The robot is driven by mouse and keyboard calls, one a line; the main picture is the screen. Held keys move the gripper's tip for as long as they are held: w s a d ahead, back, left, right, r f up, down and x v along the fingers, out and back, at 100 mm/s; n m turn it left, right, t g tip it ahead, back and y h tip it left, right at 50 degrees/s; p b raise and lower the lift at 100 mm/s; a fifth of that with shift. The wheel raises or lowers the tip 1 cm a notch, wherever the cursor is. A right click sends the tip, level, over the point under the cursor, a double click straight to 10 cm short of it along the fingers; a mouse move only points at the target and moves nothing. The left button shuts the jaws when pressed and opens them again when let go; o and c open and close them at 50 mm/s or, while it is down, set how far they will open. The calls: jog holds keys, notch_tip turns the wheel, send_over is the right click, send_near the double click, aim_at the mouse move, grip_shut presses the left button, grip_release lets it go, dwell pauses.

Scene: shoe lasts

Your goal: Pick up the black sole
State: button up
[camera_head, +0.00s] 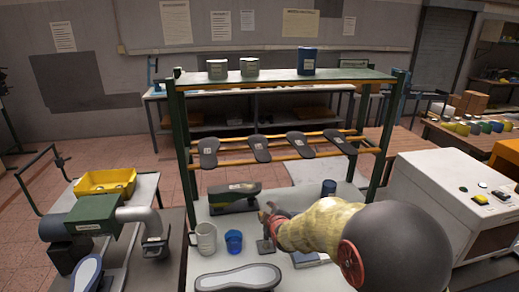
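Several dark grey to black soles lie in a row on the orange rails of the rack: one at the left (208,152), two in the middle (260,148) (295,145), and one at the right (337,143). Each has a small pale label. Another sole (238,278), pale grey with a dark rim, lies flat at the table's front. My arm reaches in from the right, and my gripper (268,215) is over the table, below and in front of the rack's soles. It is small and partly hidden by my arm, so its opening is unclear. I see no sole in it.
A white mug (204,239), a blue cup (234,241), a dark green labelled block (234,198) and a dark blue can (328,188) stand on the table. The rack's green posts (186,150) and top shelf (280,79) with cans frame the rails. A white machine (450,205) stands right.

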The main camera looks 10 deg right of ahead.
jog(key=w+r+n+t, duration=0.4)
jog(key=r+n+t, duration=0.15)
jog(key=r, duration=0.75)
jog(key=w+d+b, duration=0.1)
jog(key=w, duration=0.7)
jog(key=shift+w+f, duration=0.15)
jog(key=shift+f, duration=0.1)
jog(key=shift+n, duration=0.25)
jog(key=c, duration=0.3)
jog(key=c, duration=0.4)
grip_shut()
